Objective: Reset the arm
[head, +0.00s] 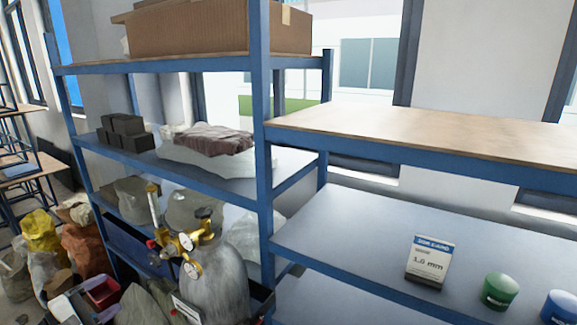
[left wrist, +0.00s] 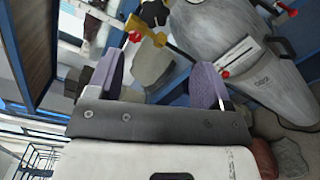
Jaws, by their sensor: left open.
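My left gripper (head: 94,298) shows at the bottom left of the head view, low beside the shelving. In the left wrist view its two purple-grey finger pads (left wrist: 156,80) stand wide apart with nothing held between them. A grey gas cylinder (head: 216,285) with brass regulator and gauges (head: 187,246) stands to the right of this gripper in the head view. The cylinder (left wrist: 225,45) also shows beyond the fingers in the left wrist view. My right gripper is in neither view.
Blue metal shelving (head: 262,150) fills the middle and right. A cardboard box (head: 220,28) is on top, dark blocks (head: 124,133) below it. Filled sacks (head: 82,245) lie on the left.

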